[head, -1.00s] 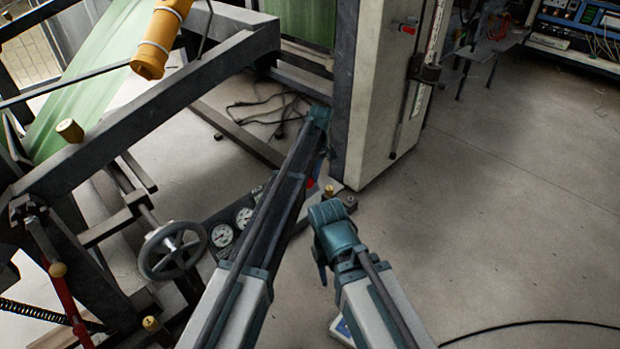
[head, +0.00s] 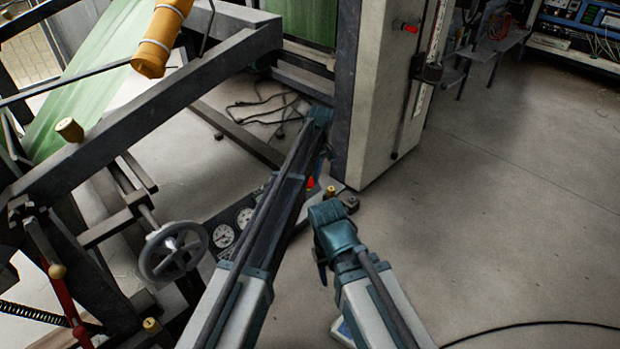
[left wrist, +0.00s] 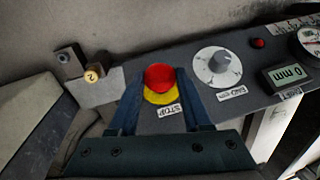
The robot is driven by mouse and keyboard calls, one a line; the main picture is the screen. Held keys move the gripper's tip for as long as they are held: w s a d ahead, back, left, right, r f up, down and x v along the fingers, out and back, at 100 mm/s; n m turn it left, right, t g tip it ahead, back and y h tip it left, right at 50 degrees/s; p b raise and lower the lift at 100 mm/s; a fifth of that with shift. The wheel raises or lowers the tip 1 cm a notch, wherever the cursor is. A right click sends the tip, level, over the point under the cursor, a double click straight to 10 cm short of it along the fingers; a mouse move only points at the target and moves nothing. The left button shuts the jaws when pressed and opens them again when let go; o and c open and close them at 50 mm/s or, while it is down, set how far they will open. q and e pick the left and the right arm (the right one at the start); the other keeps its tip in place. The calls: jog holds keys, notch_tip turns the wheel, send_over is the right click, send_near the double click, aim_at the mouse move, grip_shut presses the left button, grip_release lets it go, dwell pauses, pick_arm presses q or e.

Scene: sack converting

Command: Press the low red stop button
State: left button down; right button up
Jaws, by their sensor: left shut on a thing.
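The red stop button (left wrist: 160,78) has a domed red cap on a yellow base, with a STOP label in front of it on the grey panel. In the left wrist view the blue fingers of my left gripper (left wrist: 159,88) stand one on each side of the button, shut on it. In the head view a small red part of the button (head: 309,183) shows beside my left arm, which hides most of the gripper. My right arm reaches in at the lower middle; only a dark blue bit of its gripper (head: 321,272) shows, its jaws hidden.
A yellow-capped peg (left wrist: 93,74) is left. A handwheel (head: 173,250) and a white machine column (head: 380,100) stand nearby. Open floor lies right.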

pick_arm(q)
jog(key=shift+c, duration=1.7)
grip_release()
jog(key=shift+w+a, duration=0.1)
jog(key=shift+w, duration=0.05)
jog(key=shift+r, duration=0.1)
notch_tip(320, 180, up, 13)
jog(key=w+d+p, duration=0.1)
jog(key=d+p, duration=0.1)
jog(key=p, duration=1.1)
jog(key=shift+w+r+p, duration=0.15)
jog(key=shift+w+p, duration=0.1)
jog(key=shift+p, duration=0.1)
